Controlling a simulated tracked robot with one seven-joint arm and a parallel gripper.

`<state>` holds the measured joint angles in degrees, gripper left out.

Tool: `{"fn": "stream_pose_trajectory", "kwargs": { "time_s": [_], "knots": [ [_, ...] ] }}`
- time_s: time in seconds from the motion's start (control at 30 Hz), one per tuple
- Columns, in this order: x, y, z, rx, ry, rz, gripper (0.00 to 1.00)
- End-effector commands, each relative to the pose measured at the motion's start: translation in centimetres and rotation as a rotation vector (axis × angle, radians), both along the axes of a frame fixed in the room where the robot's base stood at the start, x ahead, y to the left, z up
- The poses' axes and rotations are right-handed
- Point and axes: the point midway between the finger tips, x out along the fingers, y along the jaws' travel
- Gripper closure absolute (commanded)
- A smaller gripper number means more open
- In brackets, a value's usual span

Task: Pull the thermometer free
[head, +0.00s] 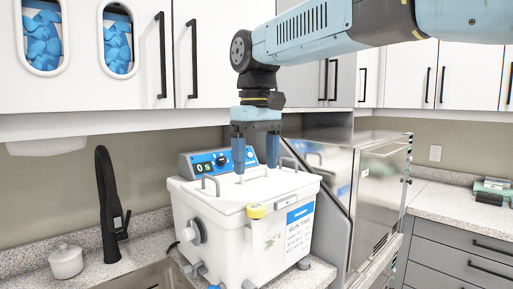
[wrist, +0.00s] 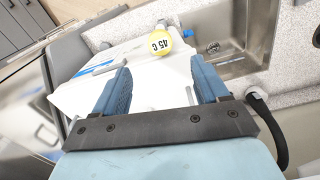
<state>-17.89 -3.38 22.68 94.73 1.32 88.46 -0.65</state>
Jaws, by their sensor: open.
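The thermometer is a yellow round head (head: 255,211) at the front top edge of a white bath unit (head: 225,228). In the wrist view its yellow face (wrist: 158,42) reads "45 C" and lies just beyond my fingertips, roughly centred between them. Its stem cannot be made out. My gripper (head: 255,168) points down above the unit's lid, behind and above the yellow head in the head view. Its blue fingers (wrist: 160,68) are apart, with nothing held between them. I see no contact between the fingers and the thermometer.
Lid handles (head: 211,185) stand up near my fingers. A control box (head: 208,164) reading "0 s" is behind. A black tap (head: 112,205) and white lidded pot (head: 66,261) are left, a steel autoclave (head: 375,175) right. White cabinets (head: 120,50) hang above. The right counter has free room.

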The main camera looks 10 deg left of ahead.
Motion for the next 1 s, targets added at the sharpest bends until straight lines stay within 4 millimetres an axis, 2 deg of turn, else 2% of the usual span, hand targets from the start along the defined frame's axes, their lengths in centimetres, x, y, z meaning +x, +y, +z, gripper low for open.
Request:
{"fn": "stream_pose_trajectory", "kwargs": {
  "time_s": [0.4,0.6,0.8,1.0],
  "knots": [
    [0.0,0.0,-6.8,-0.001,0.002,-0.001,0.26],
    [0.0,0.0,-9.5,-0.001,0.001,-0.001,0.26],
    [0.0,0.0,-10.8,0.0,0.0,-0.001,0.26],
    [-0.1,0.0,-11.1,0.001,-0.002,0.001,0.26]
  ]
}}
